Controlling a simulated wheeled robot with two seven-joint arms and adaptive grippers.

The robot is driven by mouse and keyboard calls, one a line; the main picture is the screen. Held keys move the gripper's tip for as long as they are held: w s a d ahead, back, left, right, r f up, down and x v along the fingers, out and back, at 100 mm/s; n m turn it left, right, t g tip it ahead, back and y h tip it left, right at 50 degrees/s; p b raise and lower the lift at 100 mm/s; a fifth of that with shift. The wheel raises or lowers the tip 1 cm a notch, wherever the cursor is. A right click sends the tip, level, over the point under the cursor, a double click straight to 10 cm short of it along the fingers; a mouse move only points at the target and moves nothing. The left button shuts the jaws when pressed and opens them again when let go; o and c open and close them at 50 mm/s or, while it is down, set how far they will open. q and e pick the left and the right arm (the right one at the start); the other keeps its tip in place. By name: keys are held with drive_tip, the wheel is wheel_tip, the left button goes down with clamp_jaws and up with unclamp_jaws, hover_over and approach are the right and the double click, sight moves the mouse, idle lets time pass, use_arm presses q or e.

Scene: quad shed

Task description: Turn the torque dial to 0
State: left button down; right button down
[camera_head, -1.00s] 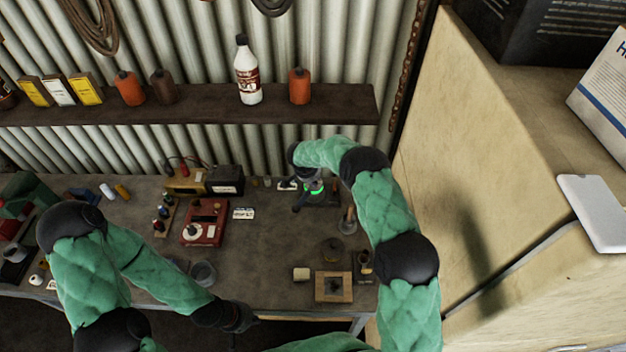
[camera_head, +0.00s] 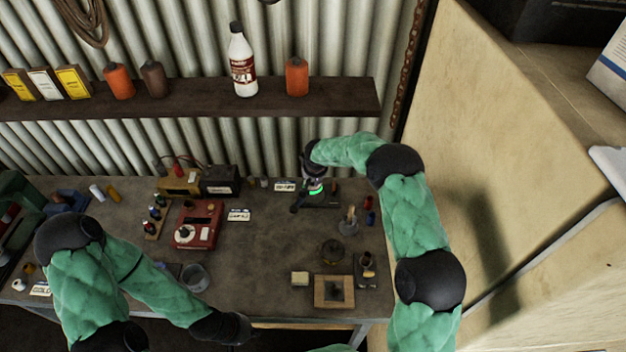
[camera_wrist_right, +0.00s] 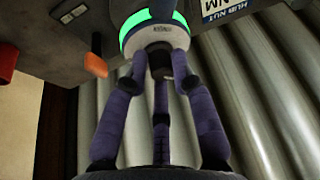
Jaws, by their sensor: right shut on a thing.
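What I take as the torque dial (camera_head: 316,190) is a small round unit with a glowing green band, on a dark base at the back of the bench. The right wrist view shows its white body and green band (camera_wrist_right: 152,30) close up, with a dark stub facing me. My right gripper (camera_head: 314,176) reaches it from above. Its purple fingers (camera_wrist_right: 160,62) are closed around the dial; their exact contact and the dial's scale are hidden. My left gripper (camera_head: 236,328) hangs at the bench's front edge, away from the dial; its fingers cannot be made out.
A label reading HUB NUT (camera_wrist_right: 222,8) is by the dial. A red box with a white knob (camera_head: 198,224) stands left of it. A brush in a jar (camera_head: 348,222) and a wooden square (camera_head: 334,291) are to the right. The bench middle (camera_head: 270,245) is clear.

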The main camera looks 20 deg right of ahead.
drive_tip(key=shift+w+d+r+n+y, duration=0.1)
drive_tip(key=shift+w+r+n+y, duration=0.2)
drive_tip(key=shift+w+r+n, duration=0.25)
drive_tip(key=c, duration=1.2)
unclamp_jaws()
drive_tip(key=shift+o, duration=0.6)
drive_tip(key=shift+s+f, duration=0.2)
drive_tip(key=shift+f, duration=0.05)
drive_tip(key=v, duration=1.2)
drive_tip(key=shift+a, duration=0.25)
drive_tip(key=shift+s+f, duration=0.15)
